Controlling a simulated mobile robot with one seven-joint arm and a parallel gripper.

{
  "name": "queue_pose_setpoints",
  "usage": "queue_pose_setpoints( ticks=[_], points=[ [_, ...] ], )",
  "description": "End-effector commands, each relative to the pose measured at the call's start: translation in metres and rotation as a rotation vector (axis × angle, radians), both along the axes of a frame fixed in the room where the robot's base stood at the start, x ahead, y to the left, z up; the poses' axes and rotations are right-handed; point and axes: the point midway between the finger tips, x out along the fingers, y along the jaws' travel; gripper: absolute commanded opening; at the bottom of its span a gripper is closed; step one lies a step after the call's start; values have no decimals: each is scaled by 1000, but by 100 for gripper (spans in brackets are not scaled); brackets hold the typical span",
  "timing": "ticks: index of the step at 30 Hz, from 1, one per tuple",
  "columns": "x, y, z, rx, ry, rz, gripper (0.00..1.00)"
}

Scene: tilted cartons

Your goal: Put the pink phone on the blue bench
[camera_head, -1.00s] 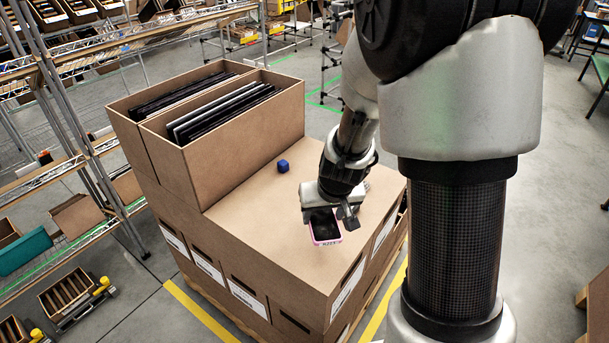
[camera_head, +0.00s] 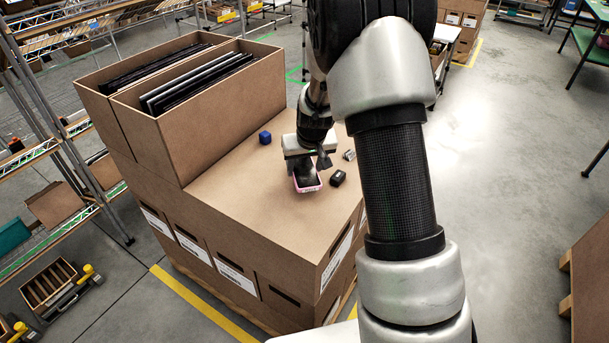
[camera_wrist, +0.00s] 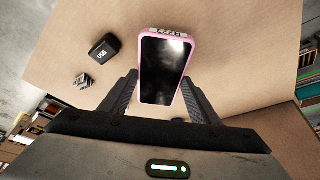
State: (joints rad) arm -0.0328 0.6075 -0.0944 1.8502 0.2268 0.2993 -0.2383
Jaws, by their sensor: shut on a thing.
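The pink phone (camera_head: 307,184) has a pink rim and a dark screen. It is between the fingers of my gripper (camera_head: 308,170), low over the brown carton top (camera_head: 240,190); I cannot tell whether it touches the cardboard. In the wrist view the pink phone (camera_wrist: 165,68) lies lengthwise between both fingers of my gripper (camera_wrist: 160,88), its screen facing the camera. My gripper is shut on it. I see no blue bench in either view.
A small blue cube (camera_head: 265,137) and a black box marked USB (camera_wrist: 105,47) sit on the carton top. Open cartons with dark folders (camera_head: 225,105) rise behind left. A wooden edge (camera_head: 588,270) and a green-topped table (camera_head: 590,45) stand right, across open floor.

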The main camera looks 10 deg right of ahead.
Motion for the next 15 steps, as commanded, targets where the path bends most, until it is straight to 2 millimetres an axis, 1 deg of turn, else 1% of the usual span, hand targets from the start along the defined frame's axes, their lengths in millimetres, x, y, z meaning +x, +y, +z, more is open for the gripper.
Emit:
queue_pose_setpoints(
  ticks=[7,15],
  points=[
    [-1,0,-33,0,2,0,24],
    [0,0,-35,0,-1,1,24]
  ],
)
